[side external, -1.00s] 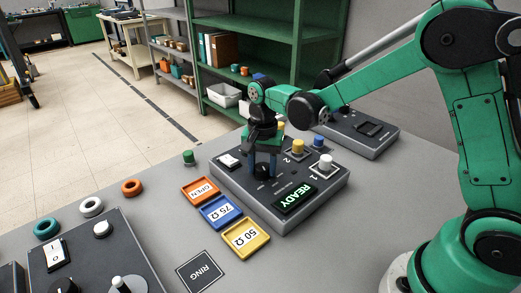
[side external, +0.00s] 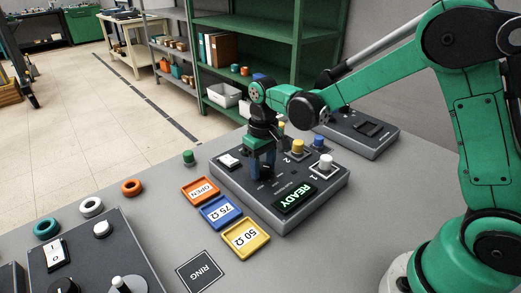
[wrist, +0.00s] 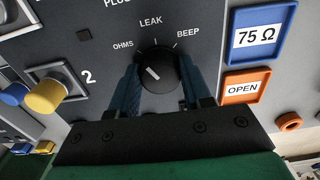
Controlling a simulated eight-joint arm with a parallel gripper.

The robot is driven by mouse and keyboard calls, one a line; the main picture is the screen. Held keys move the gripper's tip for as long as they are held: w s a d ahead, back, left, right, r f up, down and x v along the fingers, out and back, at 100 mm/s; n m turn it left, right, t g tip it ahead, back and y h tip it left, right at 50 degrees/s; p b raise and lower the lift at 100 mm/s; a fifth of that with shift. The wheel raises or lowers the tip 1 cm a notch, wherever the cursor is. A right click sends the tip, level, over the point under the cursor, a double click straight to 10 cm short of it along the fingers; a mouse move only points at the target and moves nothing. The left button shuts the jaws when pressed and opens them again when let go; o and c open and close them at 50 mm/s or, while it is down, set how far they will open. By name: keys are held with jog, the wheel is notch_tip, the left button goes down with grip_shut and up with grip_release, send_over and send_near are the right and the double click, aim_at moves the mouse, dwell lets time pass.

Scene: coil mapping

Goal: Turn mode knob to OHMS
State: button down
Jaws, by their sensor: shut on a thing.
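The black mode knob (wrist: 160,72) is on the grey meter unit (side external: 318,208). The labels OHMS (wrist: 123,44), LEAK (wrist: 150,22) and BEEP (wrist: 188,33) are printed around it. The knob's white mark points up and left in the wrist view, toward the OHMS side. My gripper (wrist: 163,80) is shut on the knob, with one blue finger on each side of it. In the side view my gripper (side external: 262,172) is down at the panel and its fingers mostly hide the knob.
The unit's display (side external: 294,197) reads READY. Orange, blue and yellow labelled trays (side external: 221,213) line the unit's edge. Loose rings (side external: 91,207) and another panel are at left.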

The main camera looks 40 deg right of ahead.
aim_at(263, 166)
jog(key=shift+n, duration=1.6)
jog(key=shift+c, duration=1.9)
grip_release()
jog(key=shift+r, duration=0.15)
jog(key=shift+r, duration=2.7)
